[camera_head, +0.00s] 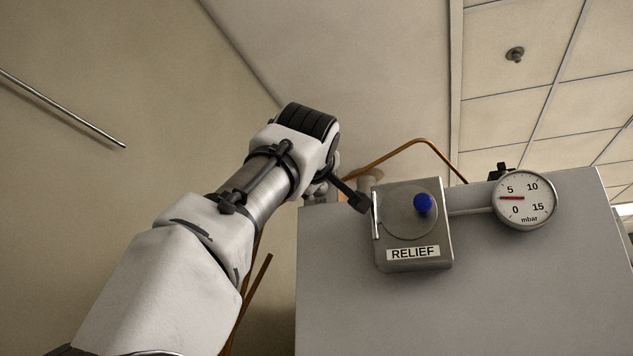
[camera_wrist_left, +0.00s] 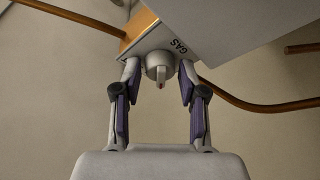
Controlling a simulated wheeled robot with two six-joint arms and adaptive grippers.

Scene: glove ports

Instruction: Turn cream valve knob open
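The cream valve knob (camera_wrist_left: 158,62) shows in the left wrist view, under a panel edge lettered GAS. Its grip bar points down in that view, with a small red mark near its lower end. My left gripper (camera_wrist_left: 159,78) is open, with one finger on each side of the knob. Gaps show between the finger pads and the grip bar; whether the fingertips touch the knob's round base I cannot tell. My right gripper is not in view.
A grey box labelled RELIEF (camera_head: 440,240) with a blue knob (camera_head: 423,203) stands close right of my left gripper. A pressure gauge (camera_head: 524,199) reads about 3 mbar. A copper pipe (camera_head: 400,147) arches above; another pipe (camera_wrist_left: 245,102) runs behind the knob.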

